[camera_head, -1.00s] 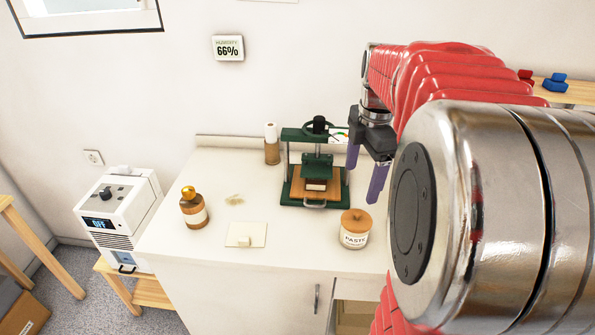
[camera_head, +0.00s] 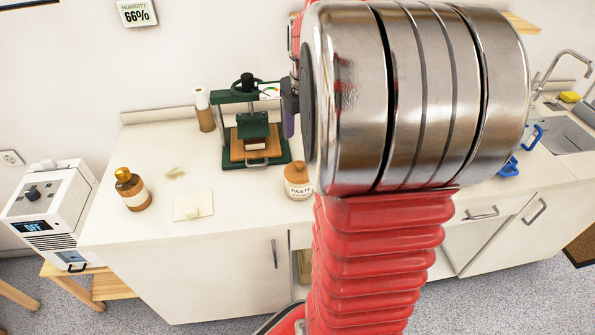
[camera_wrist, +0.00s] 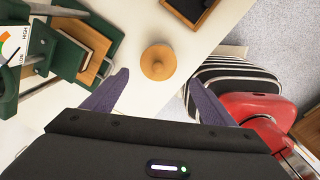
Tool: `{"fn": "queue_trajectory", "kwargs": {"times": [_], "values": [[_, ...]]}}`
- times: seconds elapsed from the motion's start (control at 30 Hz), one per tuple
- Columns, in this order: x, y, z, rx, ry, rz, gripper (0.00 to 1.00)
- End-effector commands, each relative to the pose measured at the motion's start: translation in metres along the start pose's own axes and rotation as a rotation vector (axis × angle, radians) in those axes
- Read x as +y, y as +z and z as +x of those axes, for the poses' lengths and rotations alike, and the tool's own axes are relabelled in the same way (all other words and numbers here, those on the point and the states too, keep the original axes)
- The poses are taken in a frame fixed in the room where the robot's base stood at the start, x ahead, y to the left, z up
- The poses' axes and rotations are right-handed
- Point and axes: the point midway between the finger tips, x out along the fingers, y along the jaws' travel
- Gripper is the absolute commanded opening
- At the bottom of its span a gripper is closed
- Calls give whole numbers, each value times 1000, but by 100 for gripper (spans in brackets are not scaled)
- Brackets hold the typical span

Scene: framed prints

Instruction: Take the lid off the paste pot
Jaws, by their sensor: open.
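The paste pot (camera_head: 298,188) stands upright near the counter's front edge, its label partly readable, beside my arm. Its round wooden lid (camera_head: 296,171) with a knob is on top. In the wrist view the lid (camera_wrist: 158,64) is seen from above, just beyond and between my purple fingertips, hiding most of the pot. My gripper (camera_wrist: 155,97) is open and empty, its fingers spread wider than the lid. In the head view only a purple finger shows; my arm hides the rest. The lid and fingers look apart; the height between them is hard to judge.
A green press (camera_head: 250,122) stands left of and behind the pot; in the wrist view it lies close to my left finger. A brown bottle (camera_head: 132,190), a pale card (camera_head: 193,207) and a tall jar (camera_head: 204,110) are farther left. A sink (camera_head: 566,135) is at right.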

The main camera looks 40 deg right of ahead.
Motion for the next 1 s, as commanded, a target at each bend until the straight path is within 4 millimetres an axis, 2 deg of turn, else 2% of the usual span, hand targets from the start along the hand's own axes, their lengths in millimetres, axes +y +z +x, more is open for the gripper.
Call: {"fn": "queue_trajectory", "kwargs": {"times": [0.1,0.23,0.7,1.0], "values": [[0,0,19,1,-2,0,78],[0,0,31,0,0,0,78],[0,0,38,1,-1,0,78],[-1,-2,76,2,-3,0,78]]}}
